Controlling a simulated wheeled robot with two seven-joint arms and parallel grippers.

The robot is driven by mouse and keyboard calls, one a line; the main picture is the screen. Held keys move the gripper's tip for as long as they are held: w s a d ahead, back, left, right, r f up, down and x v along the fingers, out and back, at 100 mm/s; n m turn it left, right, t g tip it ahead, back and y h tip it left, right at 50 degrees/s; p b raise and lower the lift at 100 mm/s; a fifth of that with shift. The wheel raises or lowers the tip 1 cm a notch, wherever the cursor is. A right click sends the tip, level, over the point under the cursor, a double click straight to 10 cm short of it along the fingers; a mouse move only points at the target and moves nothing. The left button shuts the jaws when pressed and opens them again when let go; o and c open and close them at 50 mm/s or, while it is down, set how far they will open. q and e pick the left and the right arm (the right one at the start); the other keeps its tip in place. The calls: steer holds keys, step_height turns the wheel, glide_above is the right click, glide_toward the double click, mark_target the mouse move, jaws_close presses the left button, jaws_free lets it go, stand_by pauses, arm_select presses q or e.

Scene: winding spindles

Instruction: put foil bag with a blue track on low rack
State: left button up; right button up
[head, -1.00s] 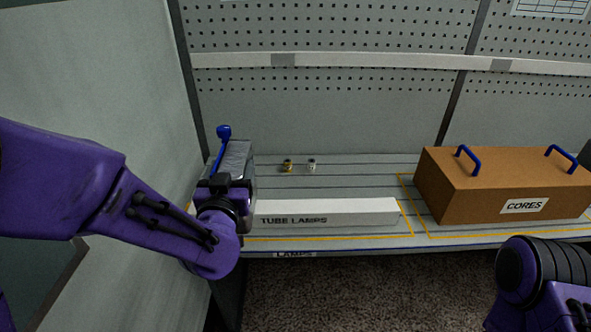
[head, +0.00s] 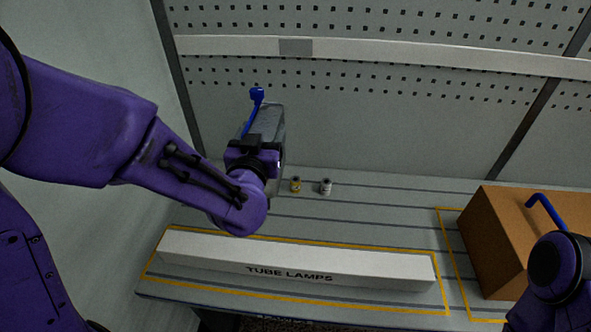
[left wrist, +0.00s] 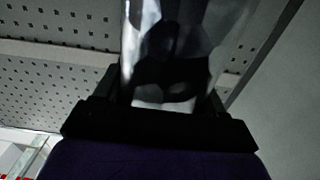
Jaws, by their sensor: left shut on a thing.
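A silver-grey foil bag (head: 268,122) with a blue strip, the track (head: 252,110), along its left edge stands up from my left gripper (head: 260,152). The gripper is shut on the bag's lower end, and the jaws' grip itself is mostly hidden by the wrist in the head view. In the left wrist view the shiny bag (left wrist: 185,40) rises from between the dark jaws (left wrist: 165,100). The bag is held upright, slightly tilted, in front of the pegboard. I cannot tell which surface is the low rack.
A grey slatted shelf (head: 380,215) holds a long white TUBE LAMPS box (head: 380,268) inside a yellow outline. Two small fittings, one yellow (head: 296,185) and one whitish (head: 326,187), stand behind it.

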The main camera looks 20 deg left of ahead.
arm_select(q)
steer(key=w+a+f, duration=0.6)
steer(key=a+f, duration=0.5)
steer(key=f, duration=0.1)
steer(key=shift+w+a+f+b, duration=0.3)
steer(key=shift+w+f+b, duration=0.05)
steer(key=shift+w, duration=0.05)
arm_select(e)
steer(key=shift+s+f, duration=0.3)
steer(key=shift+f, duration=0.05)
arm_select(q)
steer(key=shift+f, duration=0.1)
steer(key=o, duration=1.6)
arm_select(e)
steer(key=shift+f, duration=0.15)
